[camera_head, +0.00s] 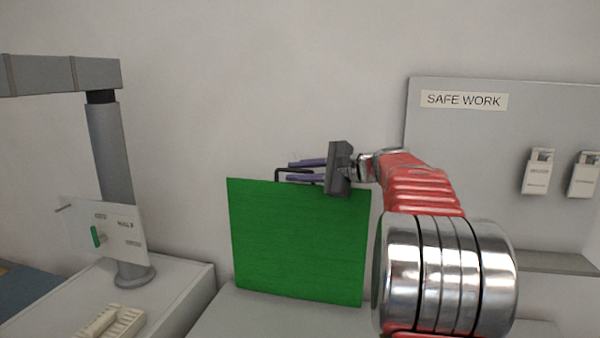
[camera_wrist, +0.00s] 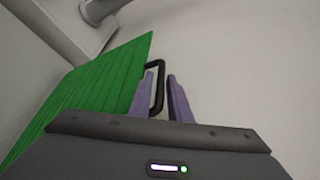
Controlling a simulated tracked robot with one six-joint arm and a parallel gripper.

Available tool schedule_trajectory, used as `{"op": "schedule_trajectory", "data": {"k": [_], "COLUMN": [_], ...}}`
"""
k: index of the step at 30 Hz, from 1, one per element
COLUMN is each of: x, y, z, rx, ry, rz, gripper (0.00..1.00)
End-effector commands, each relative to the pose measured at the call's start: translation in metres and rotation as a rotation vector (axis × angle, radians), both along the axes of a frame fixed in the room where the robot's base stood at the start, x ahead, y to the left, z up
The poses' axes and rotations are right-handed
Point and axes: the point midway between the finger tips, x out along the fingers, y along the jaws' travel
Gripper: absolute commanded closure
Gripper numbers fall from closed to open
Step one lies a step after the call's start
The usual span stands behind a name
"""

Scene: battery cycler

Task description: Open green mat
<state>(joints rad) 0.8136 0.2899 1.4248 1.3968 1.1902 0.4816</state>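The green mat (camera_head: 298,245) stands upright as a flat square panel above a light grey surface. It also shows in the wrist view (camera_wrist: 95,90), tilted in the picture. A black handle (camera_head: 279,172) sticks up at its top edge; the wrist view shows the handle as a bent bar (camera_wrist: 160,66). My gripper (camera_head: 303,170) is at the mat's top edge, its two purple fingers (camera_wrist: 167,92) on either side of the handle. A small gap shows between the handle and the right finger in the wrist view, so the gripper looks open around it.
A grey post (camera_head: 108,150) with a horizontal beam and a small panel (camera_head: 105,233) stands at left on a light cabinet (camera_head: 175,290). A cream block (camera_head: 110,322) lies there. At right is a grey "SAFE WORK" board (camera_head: 480,135) with two white boxes (camera_head: 538,171). Bare wall lies behind.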

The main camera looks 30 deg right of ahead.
Motion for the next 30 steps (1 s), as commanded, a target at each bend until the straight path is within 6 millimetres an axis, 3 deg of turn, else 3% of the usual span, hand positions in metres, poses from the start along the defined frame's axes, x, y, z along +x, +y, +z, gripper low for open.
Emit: {"op": "schedule_trajectory", "data": {"k": [5, 12, 25, 26, 30], "x": [-0.0002, -0.0005, -0.0008, -0.0005, -0.0012], "y": [-0.0003, -0.0005, -0.001, -0.01, -0.0024], "z": [0.0, -0.0002, -0.0009, -0.0018, -0.0008], "rx": [0.0, 0.0, 0.0, 0.001, -0.002], "ry": [0.0, 0.0, 0.002, 0.002, 0.0], "rz": [0.0, 0.0, -0.001, -0.003, -0.003], "gripper": [0.83, 1.0, 1.0, 1.0, 1.0]}}
